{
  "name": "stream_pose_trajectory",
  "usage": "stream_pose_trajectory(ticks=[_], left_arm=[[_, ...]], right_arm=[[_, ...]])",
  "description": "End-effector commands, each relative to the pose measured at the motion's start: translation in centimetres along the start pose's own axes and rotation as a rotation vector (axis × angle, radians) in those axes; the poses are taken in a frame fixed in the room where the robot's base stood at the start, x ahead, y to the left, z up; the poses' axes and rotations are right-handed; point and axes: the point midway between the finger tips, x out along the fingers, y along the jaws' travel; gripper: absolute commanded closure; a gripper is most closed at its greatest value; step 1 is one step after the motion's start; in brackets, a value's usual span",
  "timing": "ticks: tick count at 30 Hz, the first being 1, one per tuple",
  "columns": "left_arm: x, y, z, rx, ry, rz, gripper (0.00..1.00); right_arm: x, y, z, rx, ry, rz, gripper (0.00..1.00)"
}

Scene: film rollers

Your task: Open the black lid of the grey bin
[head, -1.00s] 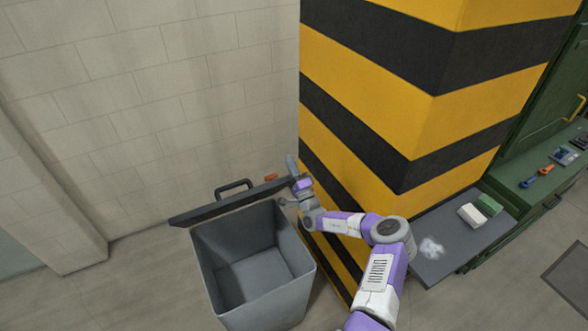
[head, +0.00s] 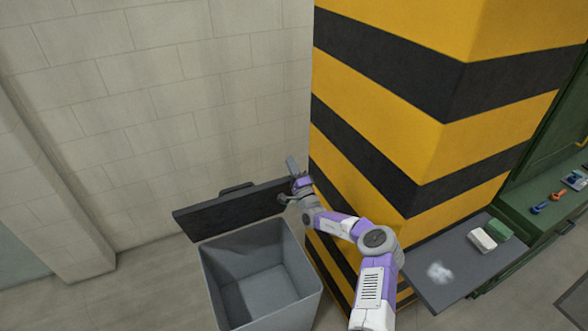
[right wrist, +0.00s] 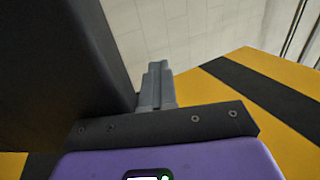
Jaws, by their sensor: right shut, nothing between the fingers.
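The grey bin (head: 262,288) stands open on the floor, its empty inside showing. Its black lid (head: 228,210) is swung up at the back of the bin, underside facing me, with the black handle (head: 236,187) just showing behind its top edge. My right gripper (head: 291,163) is at the lid's right end, beside the striped pillar. In the right wrist view its fingers (right wrist: 156,85) are shut with nothing between them. A large dark surface, apparently the lid (right wrist: 60,60), is close on their left; I cannot tell whether they touch. My left gripper is out of view.
A yellow-and-black striped pillar (head: 400,130) stands close to the right of the bin and my right arm. A pale block wall (head: 200,90) is behind the lid. A dark shelf (head: 450,262) with small blocks is at the right.

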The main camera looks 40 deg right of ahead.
Motion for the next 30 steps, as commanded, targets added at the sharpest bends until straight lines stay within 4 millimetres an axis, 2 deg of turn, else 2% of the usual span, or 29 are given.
stream_pose_trajectory(ticks=[1, 15, 30], left_arm=[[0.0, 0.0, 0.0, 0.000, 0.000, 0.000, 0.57], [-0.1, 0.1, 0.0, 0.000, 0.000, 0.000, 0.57], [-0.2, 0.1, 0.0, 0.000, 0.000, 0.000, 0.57]], right_arm=[[-0.5, 1.6, 0.3, 0.002, -0.006, 0.044, 1.00], [1.0, 1.9, 0.3, 0.002, -0.007, 0.081, 1.00], [1.5, 2.0, 0.3, 0.003, -0.007, 0.093, 1.00]])
